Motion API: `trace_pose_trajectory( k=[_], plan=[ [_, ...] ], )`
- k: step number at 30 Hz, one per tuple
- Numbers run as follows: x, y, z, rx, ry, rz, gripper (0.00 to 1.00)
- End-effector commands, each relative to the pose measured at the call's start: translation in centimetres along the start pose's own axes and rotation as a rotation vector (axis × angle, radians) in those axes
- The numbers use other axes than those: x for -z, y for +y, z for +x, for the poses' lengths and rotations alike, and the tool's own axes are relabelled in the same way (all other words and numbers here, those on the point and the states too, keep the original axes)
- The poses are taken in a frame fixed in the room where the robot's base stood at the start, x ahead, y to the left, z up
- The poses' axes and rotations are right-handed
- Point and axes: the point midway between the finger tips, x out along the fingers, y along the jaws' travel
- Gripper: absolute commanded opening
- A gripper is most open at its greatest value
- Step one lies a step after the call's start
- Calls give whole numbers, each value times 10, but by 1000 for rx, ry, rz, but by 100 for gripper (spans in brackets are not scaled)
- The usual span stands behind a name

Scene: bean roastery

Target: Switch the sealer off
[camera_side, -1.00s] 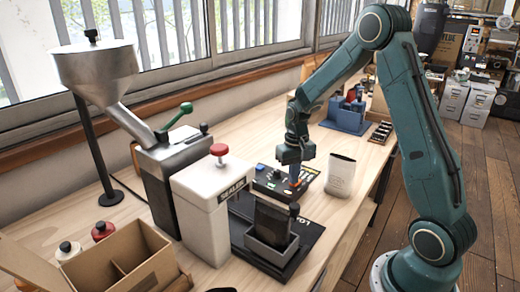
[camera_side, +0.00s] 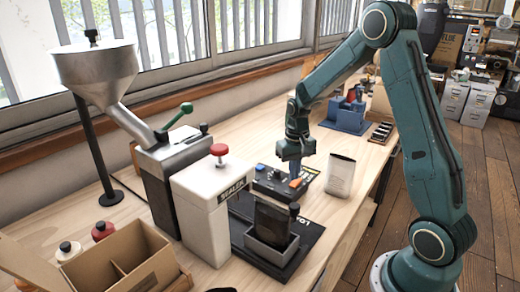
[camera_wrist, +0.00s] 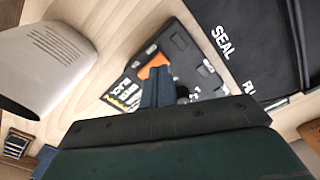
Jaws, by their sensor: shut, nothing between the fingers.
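The sealer (camera_side: 203,208) is a white box with a red knob on top and the word SEALER on its edge. Beside it, a dark control panel (camera_side: 268,186) lies on the bench, and it also shows in the wrist view (camera_wrist: 180,45). An orange part (camera_wrist: 153,66) sits on the panel. My gripper (camera_side: 296,182) is shut and empty, pointing down over the panel. In the wrist view its blue fingers (camera_wrist: 157,88) overlap the panel just below the orange part. I cannot tell whether they touch it, or which way any switch is set.
A black pouch (camera_side: 271,219) stands in a grey holder on a black mat (camera_side: 290,262) in front of the sealer. A pale bag (camera_side: 340,176) stands right of my gripper. A blue rack (camera_side: 345,121) is farther back. A cardboard box (camera_side: 150,268) is at front left.

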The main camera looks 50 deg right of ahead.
Motion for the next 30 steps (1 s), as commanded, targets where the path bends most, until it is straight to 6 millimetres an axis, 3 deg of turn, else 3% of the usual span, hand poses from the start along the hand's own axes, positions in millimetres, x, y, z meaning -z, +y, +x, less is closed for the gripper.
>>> trace_pose_trajectory(
  k=[30],
  plan=[
    [0, 0, -52, 0, 1, 0, 0]
  ],
)
